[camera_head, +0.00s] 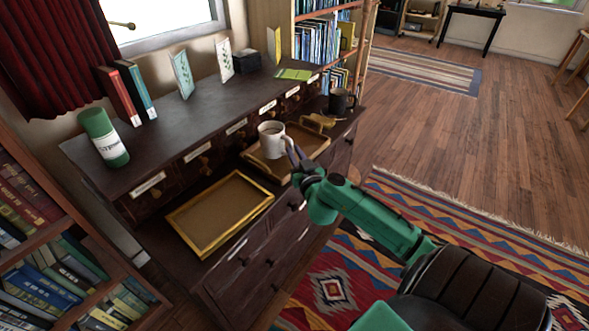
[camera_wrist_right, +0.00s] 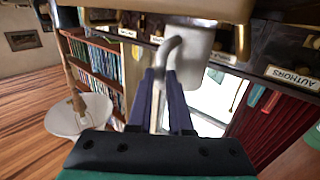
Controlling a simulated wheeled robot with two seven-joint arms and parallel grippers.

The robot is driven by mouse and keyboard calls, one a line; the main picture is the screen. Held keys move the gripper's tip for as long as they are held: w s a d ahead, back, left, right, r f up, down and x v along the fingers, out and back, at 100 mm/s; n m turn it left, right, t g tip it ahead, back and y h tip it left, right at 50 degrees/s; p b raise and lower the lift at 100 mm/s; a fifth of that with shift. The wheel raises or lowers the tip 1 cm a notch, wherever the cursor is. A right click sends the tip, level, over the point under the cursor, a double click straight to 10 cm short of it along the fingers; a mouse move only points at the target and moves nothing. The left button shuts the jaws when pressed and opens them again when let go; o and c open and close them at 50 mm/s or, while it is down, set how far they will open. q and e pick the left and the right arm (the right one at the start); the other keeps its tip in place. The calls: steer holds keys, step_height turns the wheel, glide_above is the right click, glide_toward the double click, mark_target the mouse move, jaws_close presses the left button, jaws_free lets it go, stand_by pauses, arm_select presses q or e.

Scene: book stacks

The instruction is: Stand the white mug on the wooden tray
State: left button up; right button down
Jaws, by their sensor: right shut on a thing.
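The white mug (camera_head: 271,141) is upright over the back left part of the wooden tray (camera_head: 311,144), which has brass-coloured handles and lies on the lower ledge of the dark cabinet. I cannot tell whether the mug's base touches the tray. My right gripper (camera_head: 296,158) is shut on the mug's handle, coming in from the right. In the right wrist view the mug (camera_wrist_right: 195,57) shows beyond the fingers (camera_wrist_right: 162,90), with its handle between them. My left gripper is not in view.
A gold-rimmed rectangular frame or tray (camera_head: 178,218) lies on the ledge, nearer and left. A dark mug (camera_head: 341,102) stands behind the tray at right. A raised shelf with labelled drawers (camera_head: 236,126) borders the ledge's back. Books, cards and a green roll (camera_head: 103,138) stand above.

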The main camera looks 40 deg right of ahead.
step_height(320, 180, down, 4)
steer(key=shift+r+b, duration=0.25)
steer(key=shift+b, duration=0.45)
steer(key=shift+r, duration=0.1)
steer(key=c, duration=0.8)
jaws_free()
steer(key=shift+c, duration=0.2)
